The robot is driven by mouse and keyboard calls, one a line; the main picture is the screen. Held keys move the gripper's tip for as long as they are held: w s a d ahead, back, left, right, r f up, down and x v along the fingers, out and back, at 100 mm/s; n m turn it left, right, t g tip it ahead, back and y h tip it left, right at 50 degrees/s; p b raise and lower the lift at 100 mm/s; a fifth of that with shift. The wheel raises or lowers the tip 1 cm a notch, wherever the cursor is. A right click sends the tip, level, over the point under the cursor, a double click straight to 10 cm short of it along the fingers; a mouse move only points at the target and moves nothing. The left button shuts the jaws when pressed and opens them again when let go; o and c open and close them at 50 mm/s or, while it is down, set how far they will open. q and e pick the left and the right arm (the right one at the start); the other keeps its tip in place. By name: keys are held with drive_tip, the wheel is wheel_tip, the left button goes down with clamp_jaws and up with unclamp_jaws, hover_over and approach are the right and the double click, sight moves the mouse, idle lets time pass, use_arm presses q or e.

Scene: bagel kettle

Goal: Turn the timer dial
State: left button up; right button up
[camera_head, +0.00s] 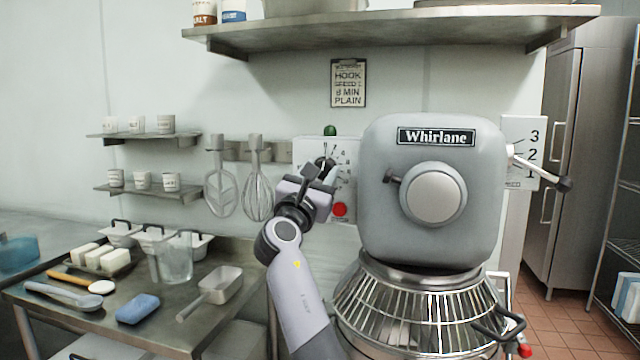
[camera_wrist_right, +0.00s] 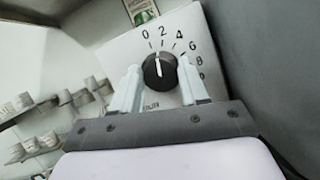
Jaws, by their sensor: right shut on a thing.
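The timer dial (camera_wrist_right: 158,71) is a round black knob with a white mark, on a white panel (camera_head: 346,150) numbered from 0 upward. In the right wrist view the mark points up, roughly between 0 and 2. My right gripper (camera_wrist_right: 159,80) is shut on the dial, one pale finger on each side of it. In the head view my right gripper (camera_head: 324,172) is at the panel and partly covers the dial and some numbers. My left gripper is not in view.
The big grey mixer (camera_head: 435,240) with its wire guard (camera_head: 415,312) stands close right of my arm. A red button (camera_head: 339,209) and a green lamp (camera_head: 330,130) are by the dial. Left are a hanging whisk (camera_head: 257,190) and a cluttered steel table (camera_head: 150,320).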

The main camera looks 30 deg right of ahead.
drive_tip(key=m+g, duration=0.2)
drive_tip(key=m, duration=0.4)
drive_tip(key=m+g+y+p, duration=0.1)
drive_tip(key=m+g, duration=0.1)
drive_tip(key=m, duration=0.4)
drive_tip(key=m+g, duration=0.3)
drive_tip(key=m, duration=0.4)
drive_tip(key=shift+w+a+r, duration=0.15)
drive_tip(key=shift+r, duration=0.05)
drive_tip(key=shift+m+y, duration=0.3)
drive_tip(key=o, duration=1)
drive_tip(key=shift+o, duration=0.2)
drive_tip(key=b+v, duration=0.1)
drive_tip(key=v, duration=0.6)
drive_tip(key=shift+a+r, duration=0.1)
